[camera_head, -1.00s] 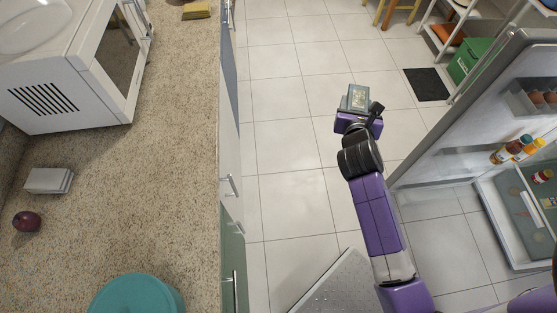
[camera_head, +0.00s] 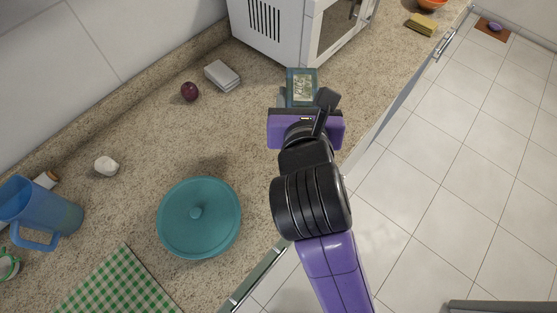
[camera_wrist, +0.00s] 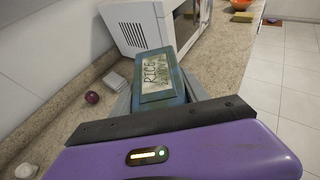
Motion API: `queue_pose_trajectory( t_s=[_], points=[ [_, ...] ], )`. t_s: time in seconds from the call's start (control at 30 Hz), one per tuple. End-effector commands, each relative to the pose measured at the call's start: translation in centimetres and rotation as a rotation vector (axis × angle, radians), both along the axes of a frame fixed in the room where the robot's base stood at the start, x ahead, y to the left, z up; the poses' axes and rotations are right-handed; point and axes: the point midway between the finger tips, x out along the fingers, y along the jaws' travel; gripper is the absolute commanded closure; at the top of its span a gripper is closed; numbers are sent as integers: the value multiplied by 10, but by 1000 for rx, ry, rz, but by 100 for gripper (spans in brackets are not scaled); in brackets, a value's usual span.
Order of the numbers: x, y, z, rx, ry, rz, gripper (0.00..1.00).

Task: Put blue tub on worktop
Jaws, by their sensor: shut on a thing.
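The blue tub (camera_head: 301,87) is a box-like container with a pale handwritten label. My gripper (camera_head: 302,104) is shut on it and holds it over the speckled worktop (camera_head: 170,140), near its front edge. The tub also shows in the wrist view (camera_wrist: 160,82), between the fingers, with its label toward the camera. I cannot tell how far the tub is above the surface. My gripper hides its near end.
A white microwave (camera_head: 300,30) stands behind the tub. A grey-white block (camera_head: 221,75) and a dark red onion or fruit (camera_head: 190,91) lie left. A teal lidded pot (camera_head: 199,217), a blue jug (camera_head: 38,213) and a checked cloth (camera_head: 117,287) are nearer. The worktop between has free room.

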Motion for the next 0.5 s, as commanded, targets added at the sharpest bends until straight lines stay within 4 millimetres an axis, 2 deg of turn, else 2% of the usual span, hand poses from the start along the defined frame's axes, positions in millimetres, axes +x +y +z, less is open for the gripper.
queue_pose_trajectory(
  t_s=[0.03, 0.1, 0.27, 0.37, 0.5],
  points=[
    [-6, 18, 6, 3, -2, 36, 100],
    [-13, 33, 11, 3, 0, 68, 100],
    [-21, 49, 11, 1, 5, 102, 100],
    [-21, 50, -6, -2, 10, 105, 100],
    [-21, 49, -40, -3, 10, 104, 100]
  ],
)
